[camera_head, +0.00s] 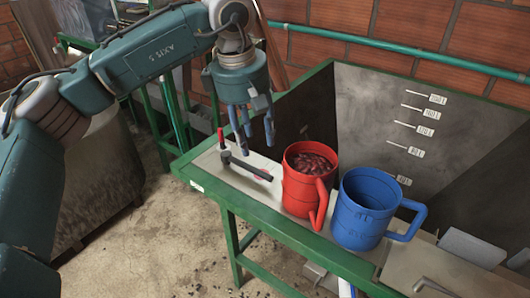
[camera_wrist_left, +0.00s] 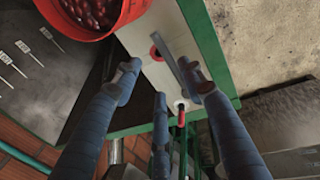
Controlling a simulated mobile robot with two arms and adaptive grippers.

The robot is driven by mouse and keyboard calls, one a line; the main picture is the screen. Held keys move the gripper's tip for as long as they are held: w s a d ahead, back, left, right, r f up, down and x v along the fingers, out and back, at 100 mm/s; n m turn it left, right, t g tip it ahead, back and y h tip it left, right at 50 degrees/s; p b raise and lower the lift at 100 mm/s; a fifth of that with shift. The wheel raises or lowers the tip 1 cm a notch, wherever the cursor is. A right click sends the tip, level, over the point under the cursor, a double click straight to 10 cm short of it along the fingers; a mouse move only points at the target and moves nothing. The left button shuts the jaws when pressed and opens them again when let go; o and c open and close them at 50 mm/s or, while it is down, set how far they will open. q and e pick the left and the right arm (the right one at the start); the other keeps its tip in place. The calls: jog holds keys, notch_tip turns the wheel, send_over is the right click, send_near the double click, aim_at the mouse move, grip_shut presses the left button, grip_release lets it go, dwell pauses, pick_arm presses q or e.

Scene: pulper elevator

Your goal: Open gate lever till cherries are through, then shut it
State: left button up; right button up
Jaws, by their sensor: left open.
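A dark flat bar (camera_head: 247,166), apparently the gate lever, lies on the pale top of the green-framed bench, and also shows in the left wrist view (camera_wrist_left: 182,62). A short red handle (camera_head: 220,139) stands upright near one end of it. A red jug (camera_head: 297,196) holding dark red cherries (camera_head: 312,163) stands right of the bar; its rim is at the top left of the wrist view (camera_wrist_left: 97,34). My left gripper (camera_head: 251,130) is open and empty, fingers pointing down above the bar, seemingly apart from it. The gate itself cannot be made out.
A blue jug (camera_head: 359,216), its inside mostly hidden, stands right of the red jug. Behind them rises a grey tank wall (camera_head: 375,95) with white level marks. A green pipe (camera_head: 390,47) runs along the brick wall. Bare concrete floor (camera_head: 165,230) lies left of the bench.

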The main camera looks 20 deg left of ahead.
aim_at(259, 170)
pick_arm(q)
jog(key=f+p, duration=0.1)
jog(key=f, duration=0.1)
jog(key=f+p, duration=0.1)
jog(key=f, duration=0.2)
jog(key=w+f+p, duration=0.1)
jog(key=f, duration=0.1)
jog(key=shift+d+f, duration=0.15)
jog(key=shift+f, duration=0.15)
jog(key=shift+w+d+f+p, duration=0.15)
jog(key=shift+f+p, duration=0.1)
jog(key=shift+f, duration=0.4)
jog(key=shift+w+a+f+p, duration=0.1)
jog(key=shift+f+p, duration=0.15)
jog(key=shift+f, duration=0.35)
jog(key=shift+c, duration=1)
jog(key=shift+w, duration=0.1)
grip_shut()
pick_arm(e)
jog(key=r, duration=0.2)
jog(key=s+r, duration=0.1)
jog(key=r, duration=0.1)
jog(key=shift+d, duration=0.2)
